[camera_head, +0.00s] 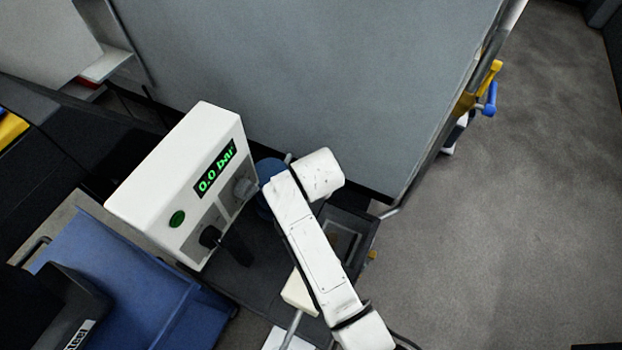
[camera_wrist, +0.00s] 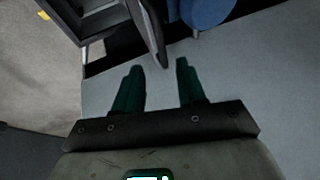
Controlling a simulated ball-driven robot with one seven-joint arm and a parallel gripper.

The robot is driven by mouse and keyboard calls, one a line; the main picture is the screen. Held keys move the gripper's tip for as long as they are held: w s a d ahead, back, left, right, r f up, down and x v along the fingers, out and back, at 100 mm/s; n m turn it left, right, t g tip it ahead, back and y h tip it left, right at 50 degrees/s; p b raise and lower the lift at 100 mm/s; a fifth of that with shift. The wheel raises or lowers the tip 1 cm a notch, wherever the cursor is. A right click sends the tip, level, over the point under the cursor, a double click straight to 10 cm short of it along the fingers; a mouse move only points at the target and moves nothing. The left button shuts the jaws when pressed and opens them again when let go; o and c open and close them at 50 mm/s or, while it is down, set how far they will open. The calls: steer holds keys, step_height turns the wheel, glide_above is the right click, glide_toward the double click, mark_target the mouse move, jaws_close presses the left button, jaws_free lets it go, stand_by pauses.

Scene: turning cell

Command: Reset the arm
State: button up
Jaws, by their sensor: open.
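My gripper (camera_wrist: 159,67) shows in the wrist view. Its two dark green fingers are apart, with nothing held between them. Past the fingertips are a grey panel, a dark post-like edge and part of a round blue thing (camera_wrist: 207,10). In the head view my white arm reaches up from the bottom, with its bend to the right of a white control box (camera_head: 180,165). I cannot make out my gripper in that view.
The control box has a green "0.0 bar" display (camera_head: 215,167), a green button (camera_head: 177,219) and dark knobs. A blue bin (camera_head: 110,265) is at lower left. A large grey panel (camera_head: 320,80) stands behind. Open grey floor (camera_head: 530,200) lies at right.

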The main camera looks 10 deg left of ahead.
stand_by(0.5)
steer(key=s+d+f+n+g+h, duration=0.1)
steer(key=s+d+f, duration=0.1)
steer(key=s+d, duration=0.6)
steer(key=s+d+f+g, duration=0.1)
steer(key=s+d+f, duration=0.15)
steer(key=d, duration=0.95)
steer(key=s+d+r+n, duration=0.1)
steer(key=s+d, duration=0.3)
steer(key=s, duration=0.3)
steer(key=s+d+r+n+g, duration=0.1)
steer(key=s+d+r, duration=0.1)
steer(key=s+d, duration=0.3)
steer(key=s+d+r+g, duration=0.1)
steer(key=s+d, duration=0.3)
steer(key=s, duration=0.7)
steer(key=shift+d+r+n+h, duration=0.2)
steer(key=shift+r+n+h, duration=0.2)
